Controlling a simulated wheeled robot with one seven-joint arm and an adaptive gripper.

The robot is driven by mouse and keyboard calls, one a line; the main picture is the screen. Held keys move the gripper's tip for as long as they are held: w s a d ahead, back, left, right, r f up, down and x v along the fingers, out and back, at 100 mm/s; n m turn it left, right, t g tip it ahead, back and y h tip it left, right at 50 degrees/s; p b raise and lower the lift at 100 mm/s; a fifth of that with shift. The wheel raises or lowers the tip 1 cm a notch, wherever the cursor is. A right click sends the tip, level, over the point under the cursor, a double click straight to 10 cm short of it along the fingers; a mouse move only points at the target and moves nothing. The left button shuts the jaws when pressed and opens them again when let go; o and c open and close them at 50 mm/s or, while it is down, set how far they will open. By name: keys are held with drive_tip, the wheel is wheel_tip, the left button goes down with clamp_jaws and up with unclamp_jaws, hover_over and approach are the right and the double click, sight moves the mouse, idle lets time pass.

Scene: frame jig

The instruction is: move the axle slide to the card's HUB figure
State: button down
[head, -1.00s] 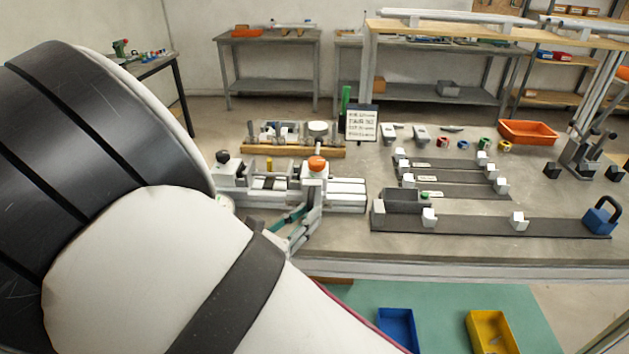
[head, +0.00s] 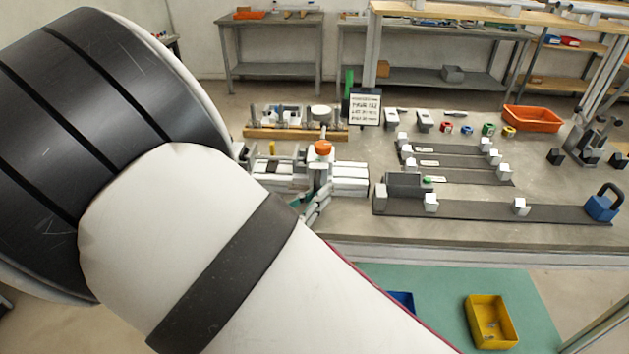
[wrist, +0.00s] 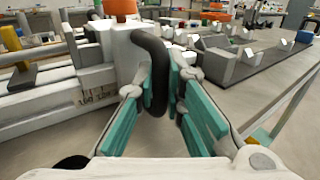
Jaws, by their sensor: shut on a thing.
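The axle slide (head: 321,172) is a pale block with an orange knob (head: 323,147), standing across a light grey rail (head: 350,180) on the bench. In the wrist view the slide (wrist: 120,45) fills the upper middle, with a curved black handle (wrist: 150,60) on its near side. My gripper (wrist: 160,85) has teal-padded fingers shut on this handle. It also shows in the head view (head: 311,205), just in front of the slide. A scale (wrist: 98,95) runs along the rail's near face; its figures are too blurred to read. The card (head: 365,108) stands behind the rail, its text unreadable.
A yellow post (wrist: 20,50) stands left of the slide on the rail. A dark strip with white blocks (head: 480,212) and a blue padlock-shaped weight (head: 602,204) lie to the right. A wooden-based rack (head: 290,132) is behind. My arm hides the rail's left end.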

drive_tip(key=shift+d, duration=0.7)
drive_tip(key=c, duration=1.9)
unclamp_jaws()
drive_tip(key=v, duration=1.2)
drive_tip(key=shift+a, duration=0.1)
drive_tip(key=shift+r, duration=0.1)
